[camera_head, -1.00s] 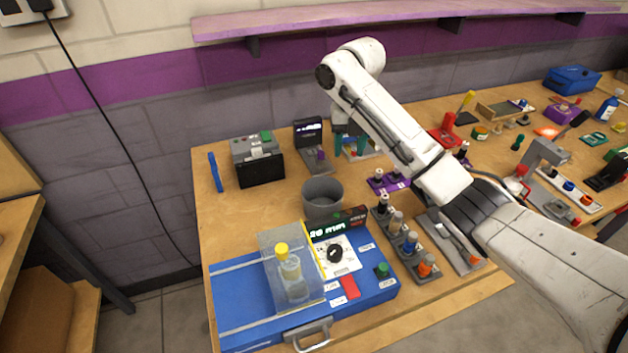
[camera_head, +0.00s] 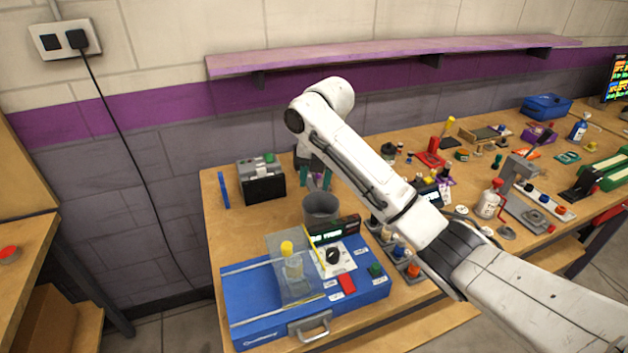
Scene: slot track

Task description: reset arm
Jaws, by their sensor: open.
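My white arm reaches in from the lower right, rises over the workbench and bends down at its far end. My gripper (camera_head: 318,178) points down behind the grey cup, above the back part of the bench. Its teal fingers are small and partly hidden by the arm, and nothing shows between them. The blue slot-track box (camera_head: 250,308) sits at the bench's front left. A clear bottle with a yellow cap (camera_head: 287,247) stands upright on it behind a see-through panel. My gripper is apart from both.
A grey cup (camera_head: 320,210) stands behind the blue box. A black and grey device (camera_head: 262,182) and a blue upright piece (camera_head: 223,190) are at the back left. A purple shelf (camera_head: 350,55) runs along the wall above. Tools crowd the right side.

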